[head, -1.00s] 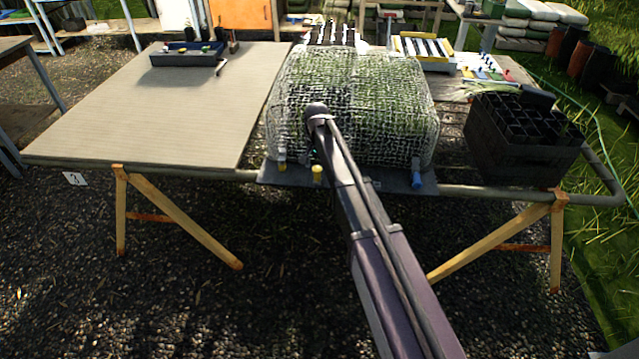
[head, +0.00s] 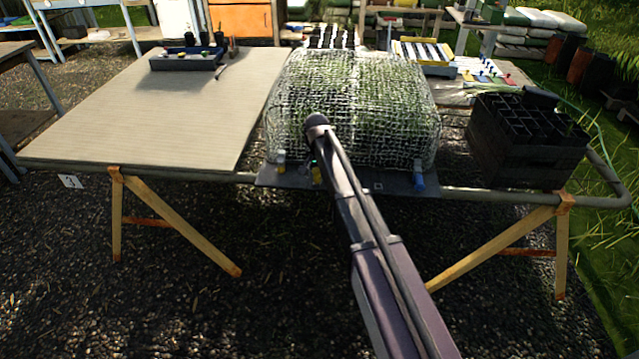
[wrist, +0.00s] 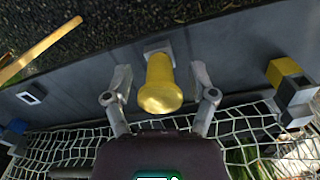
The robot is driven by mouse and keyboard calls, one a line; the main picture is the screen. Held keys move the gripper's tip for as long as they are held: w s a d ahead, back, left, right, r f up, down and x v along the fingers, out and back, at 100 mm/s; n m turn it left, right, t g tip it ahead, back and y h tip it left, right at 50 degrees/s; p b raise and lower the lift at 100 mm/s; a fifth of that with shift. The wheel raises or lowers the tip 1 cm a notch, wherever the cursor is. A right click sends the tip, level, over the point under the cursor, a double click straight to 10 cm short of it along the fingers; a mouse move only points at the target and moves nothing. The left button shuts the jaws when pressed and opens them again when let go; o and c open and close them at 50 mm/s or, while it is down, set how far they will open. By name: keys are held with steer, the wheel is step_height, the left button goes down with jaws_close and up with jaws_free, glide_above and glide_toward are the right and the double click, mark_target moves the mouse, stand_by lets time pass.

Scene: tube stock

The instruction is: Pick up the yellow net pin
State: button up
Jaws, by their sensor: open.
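The yellow net pin (wrist: 160,85) has a round head and stands in a pale square socket on the dark edge strip (wrist: 85,75). In the wrist view it is between the two fingers of my gripper (wrist: 161,78), which are open with a gap on each side. In the head view the pin (head: 316,174) is partly hidden by my arm, and my gripper is mostly hidden too. The white net (head: 355,105) covers green seedlings just behind the strip.
A blue pin (head: 419,182) stands at the strip's right end. An empty square socket (wrist: 31,93) lies between. A black crate (head: 525,150) is at the right; the left board (head: 150,120) is mostly clear.

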jaws_close()
stand_by(0.5)
step_height(320, 180, up, 10)
steer(key=p, duration=1)
stand_by(0.6)
